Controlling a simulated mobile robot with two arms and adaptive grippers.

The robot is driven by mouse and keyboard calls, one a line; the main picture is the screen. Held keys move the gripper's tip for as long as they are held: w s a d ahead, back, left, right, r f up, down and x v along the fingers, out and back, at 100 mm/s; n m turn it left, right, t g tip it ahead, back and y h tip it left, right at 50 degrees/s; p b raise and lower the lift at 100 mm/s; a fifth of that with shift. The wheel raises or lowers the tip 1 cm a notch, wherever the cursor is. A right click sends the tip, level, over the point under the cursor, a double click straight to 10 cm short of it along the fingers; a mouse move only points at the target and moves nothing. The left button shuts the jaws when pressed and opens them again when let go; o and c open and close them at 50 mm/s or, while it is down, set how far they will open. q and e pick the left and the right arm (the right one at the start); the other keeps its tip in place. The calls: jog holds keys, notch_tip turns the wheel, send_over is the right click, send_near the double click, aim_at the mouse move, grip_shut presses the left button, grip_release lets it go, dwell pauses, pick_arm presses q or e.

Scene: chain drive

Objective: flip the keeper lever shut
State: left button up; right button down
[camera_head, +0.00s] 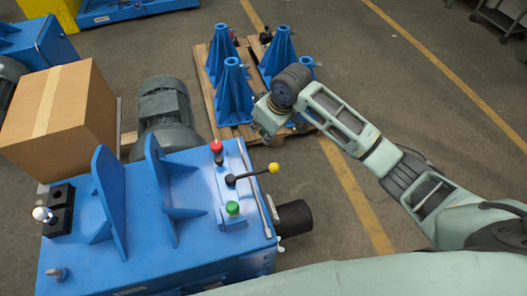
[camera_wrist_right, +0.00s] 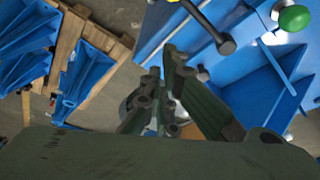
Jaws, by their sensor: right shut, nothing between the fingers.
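A black lever (camera_head: 252,176) with a yellow ball knob (camera_head: 274,168) is on top of the blue machine housing (camera_head: 190,262). It lies low and points right, toward the housing's edge. I take it for the keeper lever, but cannot be sure. My right gripper (camera_head: 266,130) is above and beyond the housing's far right corner, apart from the lever. Its fingers (camera_wrist_right: 160,88) are shut and empty. My left gripper is out of view.
A red button (camera_head: 216,146) and a green button (camera_head: 233,208) stand on either side of the lever. Upright blue plates (camera_head: 110,200) rise left of them. A motor (camera_head: 165,108), a cardboard box (camera_head: 62,115) and a pallet with blue stands (camera_head: 232,95) are behind. Floor at right is open.

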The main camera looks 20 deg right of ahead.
aim_at(253, 174)
notch_tip(253, 174, down, 10)
jog(key=p, duration=0.2)
jog(key=shift+s, duration=0.2)
dwell(0.4)
jog(key=shift+f, duration=0.1)
jog(key=shift+d, duration=0.1)
